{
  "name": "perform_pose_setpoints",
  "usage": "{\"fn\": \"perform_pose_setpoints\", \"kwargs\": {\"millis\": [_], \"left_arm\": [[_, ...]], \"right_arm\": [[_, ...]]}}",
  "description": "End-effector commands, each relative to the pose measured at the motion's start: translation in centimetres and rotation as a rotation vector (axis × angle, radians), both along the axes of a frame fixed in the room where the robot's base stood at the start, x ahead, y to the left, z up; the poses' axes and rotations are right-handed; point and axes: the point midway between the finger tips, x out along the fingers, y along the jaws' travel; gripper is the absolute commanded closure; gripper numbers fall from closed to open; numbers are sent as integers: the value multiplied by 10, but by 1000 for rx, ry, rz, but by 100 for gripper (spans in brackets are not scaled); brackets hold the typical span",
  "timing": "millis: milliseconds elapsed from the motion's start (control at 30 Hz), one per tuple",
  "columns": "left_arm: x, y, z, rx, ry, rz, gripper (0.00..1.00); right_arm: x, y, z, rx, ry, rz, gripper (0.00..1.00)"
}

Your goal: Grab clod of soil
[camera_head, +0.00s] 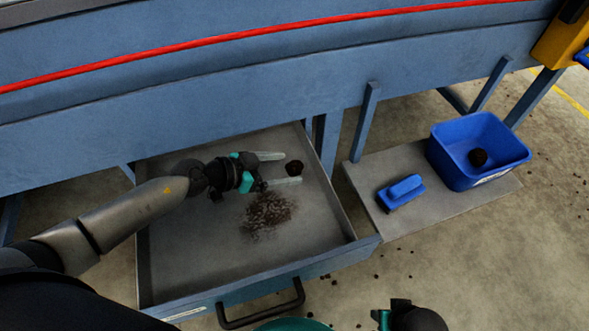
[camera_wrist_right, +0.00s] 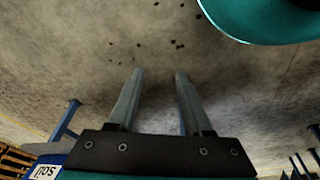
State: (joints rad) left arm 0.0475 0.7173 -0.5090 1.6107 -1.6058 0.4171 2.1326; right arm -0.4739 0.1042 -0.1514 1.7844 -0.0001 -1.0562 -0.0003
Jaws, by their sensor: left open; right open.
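My left gripper (camera_head: 284,169) is inside the drawer and open. My right gripper (camera_wrist_right: 158,82) is open and empty above the concrete floor in the right wrist view. Only a part of my right arm shows at the bottom of the head view.
Loose dark soil (camera_head: 268,214) is spread in the drawer. Right of it, a grey shelf (camera_head: 410,222) carries a blue brush (camera_head: 401,192) and a blue bin (camera_head: 508,155) with another dark clod (camera_head: 478,157) inside. The blue machine frame (camera_head: 230,85) rises behind the drawer.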

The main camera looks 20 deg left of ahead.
Motion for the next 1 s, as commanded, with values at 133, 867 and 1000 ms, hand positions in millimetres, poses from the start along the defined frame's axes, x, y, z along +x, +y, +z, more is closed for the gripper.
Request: {"fn": "perform_pose_setpoints", "kwargs": {"millis": [133, 867, 1000], "left_arm": [[8, -8, -7, -2, 0, 0, 14], [11, -11, -9, -1, 1, 0, 50], [11, -11, -9, -1, 1, 0, 66]], "right_arm": [[7, 1, 10, 2, -21, -1, 50], [10, 2, 19, 4, -30, -2, 50], [10, 2, 19, 4, -31, -1, 50]]}}
